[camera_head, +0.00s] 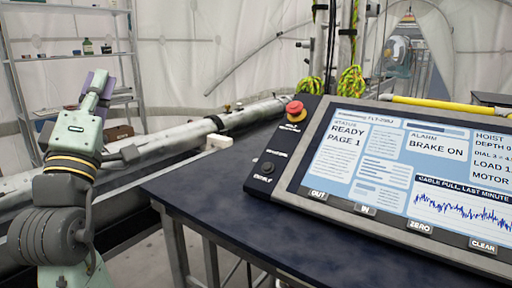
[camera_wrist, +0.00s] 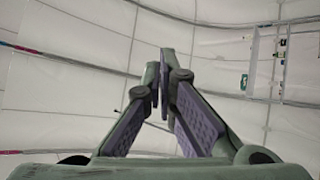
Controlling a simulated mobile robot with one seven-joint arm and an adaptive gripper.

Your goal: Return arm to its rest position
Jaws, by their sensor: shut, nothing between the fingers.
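My arm stands at the left of the head view, raised and folded. My gripper (camera_head: 101,83) is at its top, pointing up, in front of the shelf rack and left of the dark table. In the wrist view the purple-padded fingers (camera_wrist: 160,85) meet at their tips, with nothing between them. The gripper is shut and empty. It touches nothing that I can see.
A dark table (camera_head: 210,195) carries a control panel (camera_head: 400,180) with a lit screen reading "BRAKE ON" and a red button (camera_head: 295,108). A grey pipe (camera_head: 180,138) runs behind my arm. A shelf rack (camera_head: 70,60) stands at the back left. Tent walls surround everything.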

